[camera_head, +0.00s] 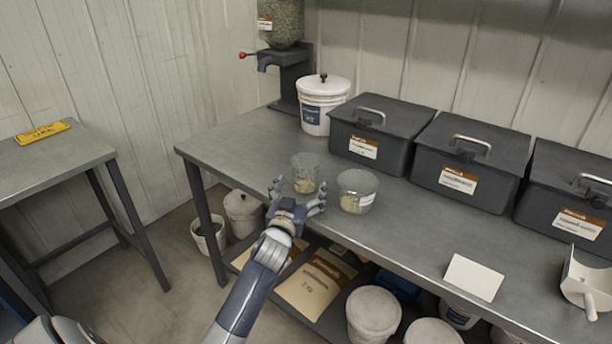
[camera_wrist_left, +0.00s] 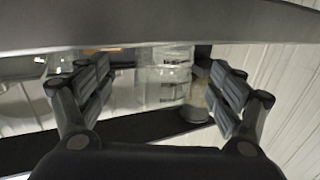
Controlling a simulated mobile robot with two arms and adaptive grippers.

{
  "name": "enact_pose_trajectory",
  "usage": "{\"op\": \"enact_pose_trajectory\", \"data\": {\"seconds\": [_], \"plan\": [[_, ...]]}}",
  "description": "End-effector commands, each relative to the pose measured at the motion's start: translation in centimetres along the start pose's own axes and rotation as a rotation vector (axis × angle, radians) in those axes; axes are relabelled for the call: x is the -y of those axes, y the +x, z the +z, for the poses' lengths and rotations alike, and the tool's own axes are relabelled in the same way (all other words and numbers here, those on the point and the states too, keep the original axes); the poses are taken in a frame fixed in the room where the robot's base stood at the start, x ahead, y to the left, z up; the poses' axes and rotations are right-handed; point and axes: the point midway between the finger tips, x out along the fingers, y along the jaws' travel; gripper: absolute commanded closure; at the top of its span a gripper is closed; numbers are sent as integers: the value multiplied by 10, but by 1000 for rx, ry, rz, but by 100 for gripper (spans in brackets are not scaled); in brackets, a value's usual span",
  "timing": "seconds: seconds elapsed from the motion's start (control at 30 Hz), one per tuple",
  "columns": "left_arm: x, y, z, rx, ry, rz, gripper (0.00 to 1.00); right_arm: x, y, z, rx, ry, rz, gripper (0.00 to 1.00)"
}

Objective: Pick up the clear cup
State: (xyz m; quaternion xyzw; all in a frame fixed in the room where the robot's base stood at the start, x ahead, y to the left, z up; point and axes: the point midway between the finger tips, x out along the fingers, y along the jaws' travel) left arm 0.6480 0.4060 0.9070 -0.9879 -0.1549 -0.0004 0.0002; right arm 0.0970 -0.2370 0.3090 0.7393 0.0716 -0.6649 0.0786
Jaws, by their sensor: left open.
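A clear cup (camera_head: 306,170) with some pale bits low inside stands upright near the front edge of the grey workbench (camera_head: 238,143). My left gripper (camera_head: 298,194) is open, with its fingers just in front of the cup. In the left wrist view, the clear cup (camera_wrist_left: 165,78) shows between the open fingers of the left gripper (camera_wrist_left: 160,80). I cannot tell whether either finger touches it. A wider clear container (camera_head: 357,188) with a white label and pale contents stands close to the right. My right gripper is not in view.
Dark lidded bins (camera_head: 379,130) line the back of the bench. A white bucket (camera_head: 323,101) and a seed dispenser (camera_head: 285,60) stand at its far left. A white card (camera_head: 474,277) and a white scoop (camera_head: 587,281) lie at the right. The bench's left end is clear.

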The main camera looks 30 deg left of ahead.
Motion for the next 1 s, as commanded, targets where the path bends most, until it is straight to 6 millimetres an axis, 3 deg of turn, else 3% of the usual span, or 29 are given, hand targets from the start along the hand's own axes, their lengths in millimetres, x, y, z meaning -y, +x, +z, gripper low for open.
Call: {"op": "enact_pose_trajectory", "data": {"seconds": [0.1,0.2,0.6,0.9,0.93,1.0], "plan": [[0,10,0,0,1,1,14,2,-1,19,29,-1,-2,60],[0,15,0,0,0,0,14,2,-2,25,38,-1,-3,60],[5,60,3,0,0,0,14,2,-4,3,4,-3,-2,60],[5,64,3,1,0,0,14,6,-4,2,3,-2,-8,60],[5,64,3,1,0,0,16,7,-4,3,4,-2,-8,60],[5,64,3,1,0,0,32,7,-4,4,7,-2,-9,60]]}}
